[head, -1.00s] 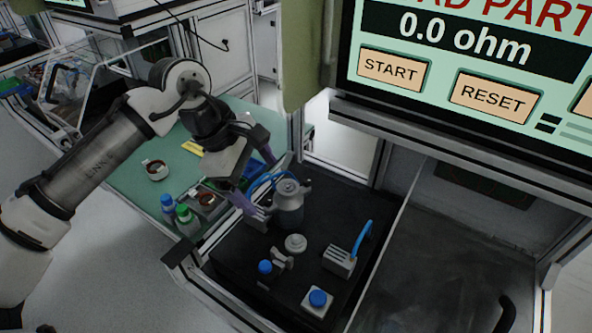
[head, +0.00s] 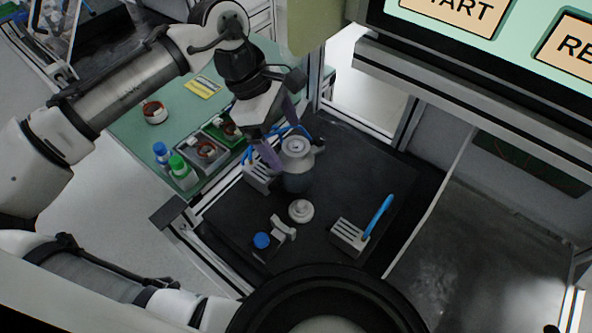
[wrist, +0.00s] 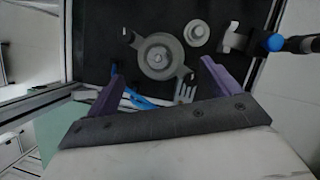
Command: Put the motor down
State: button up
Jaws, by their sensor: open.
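The motor (head: 296,160) is a grey metal cylinder with a round top, standing upright on the black test bench surface (head: 345,160). In the wrist view the motor (wrist: 158,56) is seen from above, just beyond the fingertips. My gripper (head: 280,128) is open, with purple fingers apart, beside the motor on its upper left side in the head view. In the wrist view the gripper (wrist: 163,68) has nothing between its fingers, and the motor lies ahead of the gap. Whether a fingertip touches the motor cannot be told.
A round grey piece (head: 301,211), a clamp with a blue knob (head: 262,240) and a connector block with a blue lever (head: 349,235) stand near the motor. A green table (head: 133,128) with bottles and trays lies to the left. A screen (head: 490,30) hangs upper right.

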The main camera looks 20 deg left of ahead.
aim_at(296, 159)
jog(key=shift+b+x, duration=0.45)
jog(key=shift+x, duration=0.4)
jog(key=b+x, duration=0.5)
jog(key=b, duration=0.1)
jog(key=shift+f, duration=0.15)
jog(key=shift+r, duration=0.2)
jog(key=c, duration=1.8)
